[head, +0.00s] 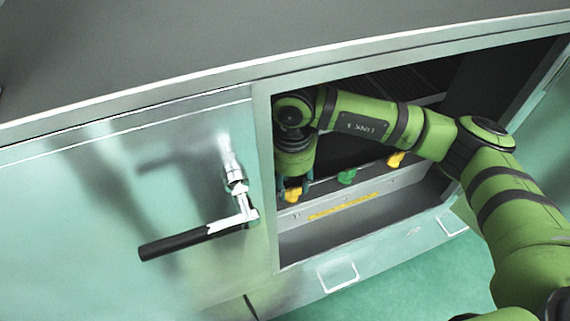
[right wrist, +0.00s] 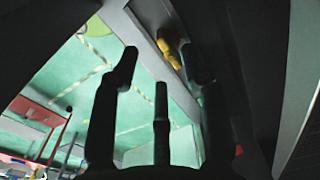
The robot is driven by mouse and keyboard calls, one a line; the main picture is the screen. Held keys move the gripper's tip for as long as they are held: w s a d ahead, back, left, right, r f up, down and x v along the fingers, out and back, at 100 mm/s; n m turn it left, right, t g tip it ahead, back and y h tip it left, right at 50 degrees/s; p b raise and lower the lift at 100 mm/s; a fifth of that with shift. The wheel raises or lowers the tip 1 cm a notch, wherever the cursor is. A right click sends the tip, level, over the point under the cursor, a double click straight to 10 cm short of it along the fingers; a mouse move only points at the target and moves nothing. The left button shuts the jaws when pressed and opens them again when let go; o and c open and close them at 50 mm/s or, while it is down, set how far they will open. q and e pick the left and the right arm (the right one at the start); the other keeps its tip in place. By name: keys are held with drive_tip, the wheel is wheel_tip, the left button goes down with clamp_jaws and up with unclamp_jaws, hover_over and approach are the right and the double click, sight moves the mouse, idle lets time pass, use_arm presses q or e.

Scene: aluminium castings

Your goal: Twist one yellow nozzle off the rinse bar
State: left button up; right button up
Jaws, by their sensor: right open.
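A yellow nozzle (head: 293,195) shows low at the left end of the row inside the open cabinet. A green nozzle (head: 347,176) and another yellow nozzle (head: 396,159) are to its right. The rinse bar itself is hard to make out in the shade. My right gripper (head: 293,187) points down over the left yellow nozzle, its open fingers on either side of it; I cannot tell whether they touch it. In the right wrist view the fingers (right wrist: 163,75) are spread, with a yellow piece (right wrist: 168,52) beyond them near the right finger. My left gripper is out of view.
The cabinet's opening frame (head: 264,180) is close on the left of my right gripper. A lever handle with a black grip (head: 188,239) sticks out from the front panel. Green floor (head: 420,280) shows below.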

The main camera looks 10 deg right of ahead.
sight(289, 192)
wheel_tip(289, 192, down, 2)
drive_tip(key=shift+w+f+p, duration=0.1)
drive_tip(key=shift+f+p, duration=0.1)
drive_tip(key=shift+p, duration=0.3)
drive_tip(key=shift+w+a+f, duration=0.1)
drive_tip(key=shift+a+f, duration=0.1)
drive_tip(key=shift+f, duration=0.7)
clamp_jaws()
drive_tip(key=shift+f+n+b, duration=0.1)
drive_tip(key=shift+n+b, duration=0.25)
drive_tip(key=shift+n, duration=0.05)
drive_tip(key=shift+d+n+b, duration=0.1)
drive_tip(key=shift+n+b, duration=0.7)
drive_tip(key=shift+b, duration=0.05)
drive_tip(key=shift+d+n+b, duration=0.1)
drive_tip(key=shift+n+b, duration=1.2)
drive_tip(key=shift+b, duration=0.15)
drive_tip(key=shift+n+b, duration=0.55)
drive_tip(key=shift+n, duration=0.05)
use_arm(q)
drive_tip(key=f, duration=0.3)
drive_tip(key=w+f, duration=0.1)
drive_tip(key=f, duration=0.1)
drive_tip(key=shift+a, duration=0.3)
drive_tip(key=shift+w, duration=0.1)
